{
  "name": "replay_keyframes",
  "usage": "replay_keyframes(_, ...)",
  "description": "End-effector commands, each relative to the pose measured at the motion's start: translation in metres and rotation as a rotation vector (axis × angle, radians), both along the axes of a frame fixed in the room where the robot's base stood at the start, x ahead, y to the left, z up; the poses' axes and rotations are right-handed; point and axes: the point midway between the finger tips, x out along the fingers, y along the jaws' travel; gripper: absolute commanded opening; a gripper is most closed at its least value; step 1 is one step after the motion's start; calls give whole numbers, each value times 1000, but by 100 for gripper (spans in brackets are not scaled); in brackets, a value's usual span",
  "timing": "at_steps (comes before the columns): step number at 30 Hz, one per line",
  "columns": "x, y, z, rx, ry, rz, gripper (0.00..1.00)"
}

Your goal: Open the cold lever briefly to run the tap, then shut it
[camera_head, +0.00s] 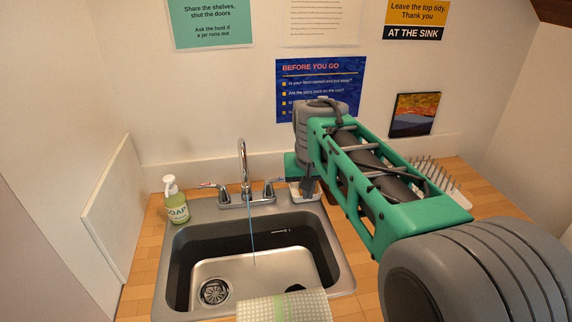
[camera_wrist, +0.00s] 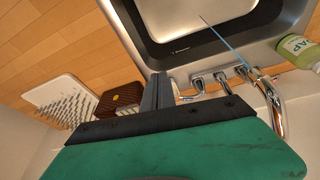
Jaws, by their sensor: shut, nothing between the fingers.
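The chrome tap (camera_head: 243,165) stands at the back of the steel sink, and a thin stream of water (camera_head: 252,235) falls from its spout. The cold lever (camera_head: 268,188) is on the tap's right, and the hot lever (camera_head: 212,186) with a red mark is on its left. In the wrist view the cold lever (camera_wrist: 186,98) points toward my fingers. My gripper (camera_head: 308,186) is shut and empty, just right of the cold lever. Its fingers (camera_wrist: 157,92) are very near the lever's end; I cannot tell whether they touch. The stream also shows in the wrist view (camera_wrist: 222,34).
A soap bottle (camera_head: 176,202) stands left of the sink. A checked cloth (camera_head: 285,307) hangs over the front rim. A white drying rack (camera_head: 438,178) is at right; a brown block (camera_wrist: 118,98) lies near my gripper. The wall is close behind the tap.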

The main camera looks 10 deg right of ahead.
Motion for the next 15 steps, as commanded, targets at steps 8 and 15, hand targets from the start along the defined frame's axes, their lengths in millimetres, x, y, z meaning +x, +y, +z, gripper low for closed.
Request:
replay_keyframes(8, 160, 0, 23, 8, -17, -148, 0)
replay_keyframes(15, 206, 0, 9, 20, -32, -212, 0)
